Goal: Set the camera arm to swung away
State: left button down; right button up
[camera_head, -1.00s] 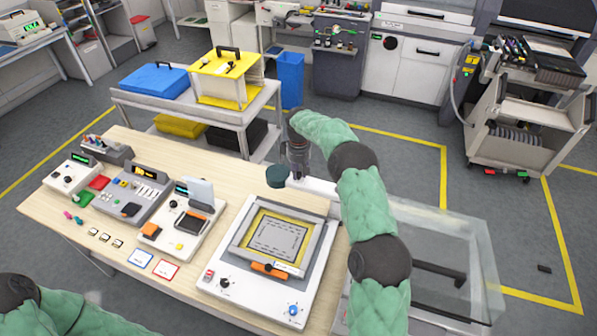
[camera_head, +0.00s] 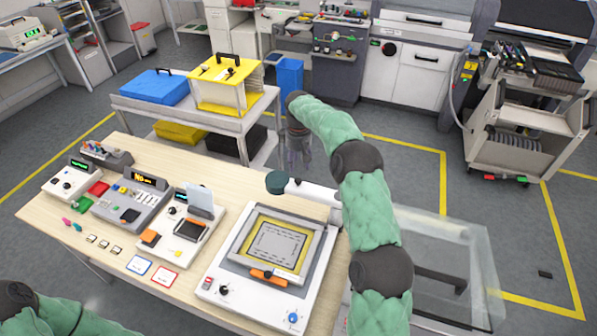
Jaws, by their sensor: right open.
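The camera arm (camera_head: 312,190) is a pale bar at the back right of the white stencil printer (camera_head: 215,281). A dark green round camera head (camera_head: 277,183) sits at its left end, behind the yellow-bordered frame (camera_head: 300,235) rather than over its middle. Its right end is hidden behind my right arm. My right gripper (camera_head: 298,158) points down just beyond the bar, above the floor behind the table. It is open and appears empty and apart from the bar. My left arm shows at the lower left; its gripper is out of view.
Several small devices stand on the table (camera_head: 110,262) to the left. A grey trolley (camera_head: 205,118) with a blue case (camera_head: 155,87) and a yellow box (camera_head: 228,82) is behind. A clear-sided box (camera_head: 450,240) is right of my right arm.

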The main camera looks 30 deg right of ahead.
jog(key=shift+r, duration=2.1)
